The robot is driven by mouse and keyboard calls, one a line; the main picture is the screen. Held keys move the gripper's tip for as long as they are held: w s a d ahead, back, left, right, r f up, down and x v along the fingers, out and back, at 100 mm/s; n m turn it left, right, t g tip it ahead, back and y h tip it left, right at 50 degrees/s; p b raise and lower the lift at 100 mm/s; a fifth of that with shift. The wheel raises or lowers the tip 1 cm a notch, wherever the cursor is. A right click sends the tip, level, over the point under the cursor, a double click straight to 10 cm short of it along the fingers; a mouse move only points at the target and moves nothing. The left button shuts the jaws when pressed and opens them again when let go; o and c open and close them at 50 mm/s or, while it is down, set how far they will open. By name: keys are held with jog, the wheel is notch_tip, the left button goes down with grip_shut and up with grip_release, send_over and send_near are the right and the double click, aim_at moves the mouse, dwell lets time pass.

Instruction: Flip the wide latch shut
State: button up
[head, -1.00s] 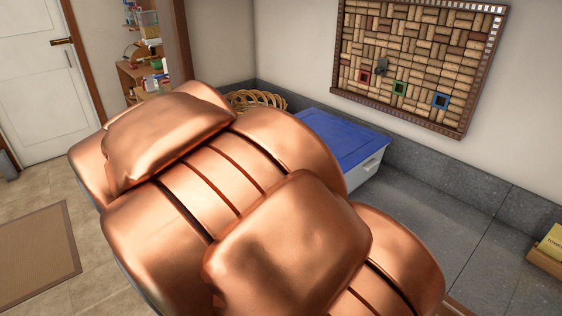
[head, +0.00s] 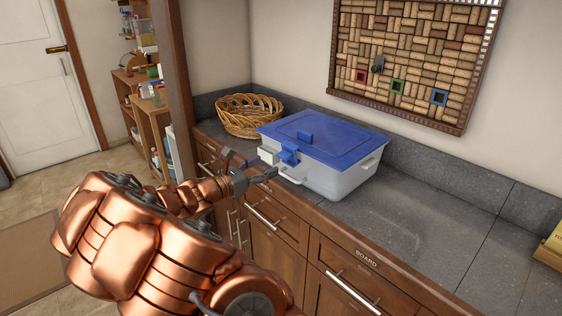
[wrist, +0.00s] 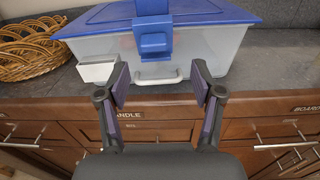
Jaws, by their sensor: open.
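A clear plastic box (head: 340,182) with a blue lid (head: 335,138) stands on the counter. The wide blue latch (head: 289,153) is at the middle of its front edge. It also shows in the wrist view (wrist: 153,45), jutting out at the front; I cannot tell whether it is fastened. My gripper (head: 258,168) is in front of the box, just left of and below the latch. In the wrist view my gripper (wrist: 159,80) is open and empty, its fingers apart below the latch. A white block (wrist: 97,72) sits left of the latch.
A white handle (wrist: 158,77) is on the box front below the latch. A wicker basket (head: 248,115) stands left of the box. Wooden drawers (head: 275,215) with metal pulls are below. The counter (head: 430,215) right of the box is clear.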

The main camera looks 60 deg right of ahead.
aim_at(283, 155)
jog(key=shift+n, duration=0.3)
jog(key=shift+w+p+x, duration=0.15)
jog(key=shift+p+x, duration=0.1)
jog(key=shift+x, duration=1.05)
jog(key=shift+w+p+x, duration=0.15)
jog(key=shift+p+x, duration=0.1)
jog(key=shift+x, duration=1.1)
jog(key=shift+w+p+x, duration=0.2)
jog(key=shift+p+x, duration=0.05)
jog(key=shift+x, duration=1.05)
jog(key=shift+d+f, duration=0.1)
jog(key=shift+c, duration=0.3)
jog(key=c, duration=1.1)
jog(key=p, duration=0.1)
jog(key=r+p, duration=0.1)
jog(key=p, duration=0.1)
jog(key=shift+s+d+t+y, duration=0.1)
jog(key=shift+d+t+y, duration=0.1)
jog(key=shift+t+y, duration=0.15)
jog(key=y+p, duration=0.1)
jog(key=p, duration=0.1)
jog(key=shift+d+f+y+p, duration=0.15)
jog(key=shift+d+y+p, duration=0.15)
jog(key=shift+y+p, duration=0.1)
